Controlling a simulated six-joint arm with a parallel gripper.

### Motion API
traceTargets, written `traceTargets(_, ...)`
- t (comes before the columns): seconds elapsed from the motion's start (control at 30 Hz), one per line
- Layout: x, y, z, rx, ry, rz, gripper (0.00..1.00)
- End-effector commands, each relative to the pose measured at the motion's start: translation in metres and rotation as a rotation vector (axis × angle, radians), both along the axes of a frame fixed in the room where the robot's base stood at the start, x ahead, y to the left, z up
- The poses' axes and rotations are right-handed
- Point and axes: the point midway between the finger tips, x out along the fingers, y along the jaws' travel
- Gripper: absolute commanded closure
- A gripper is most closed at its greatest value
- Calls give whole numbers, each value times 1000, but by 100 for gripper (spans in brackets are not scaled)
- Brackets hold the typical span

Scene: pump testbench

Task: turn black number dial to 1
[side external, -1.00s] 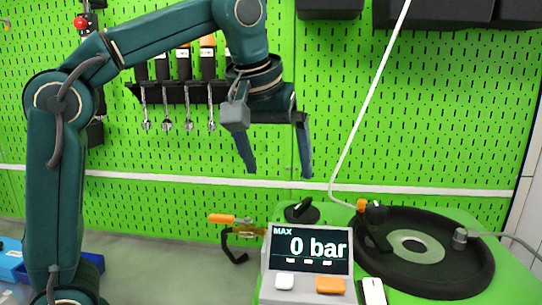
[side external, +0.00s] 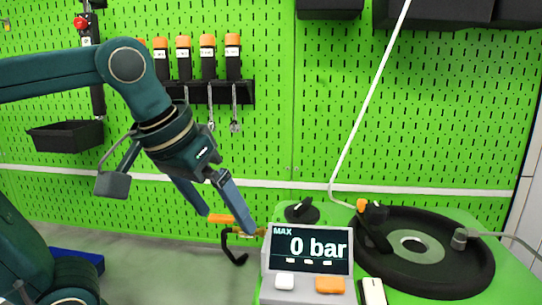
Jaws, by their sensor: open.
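The black dial (side external: 302,210) sits on the green bench behind the display, with a raised grip across its round base. Its numbers are too small to read, so its setting cannot be told. My gripper (side external: 228,222) is open and empty, tilted down to the right. It appears left of the dial and apart from it in the picture. The display unit (side external: 310,250) reads "MAX 0 bar".
An orange-handled clamp (side external: 232,220) appears behind my fingers. A white button (side external: 284,281) and an orange button (side external: 330,284) are below the screen. A round black plate (side external: 460,270) with a hose lies right. A green pegboard (side external: 400,140) stands behind.

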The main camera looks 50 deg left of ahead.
Motion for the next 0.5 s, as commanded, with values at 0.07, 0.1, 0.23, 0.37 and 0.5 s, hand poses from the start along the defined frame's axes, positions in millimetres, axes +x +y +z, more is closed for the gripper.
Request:
traceTargets(0.07, -7, -1, -8, 1, -2, -23, 0)
traceTargets(0.1, -10, -2, -13, 2, -1, -35, 0)
traceTargets(0.23, -20, -4, -28, 8, -3, -75, 0)
traceTargets(0.37, -29, -6, -43, 14, -5, -120, 0)
traceTargets(0.5, -37, -9, -60, 22, -1, -170, 0)
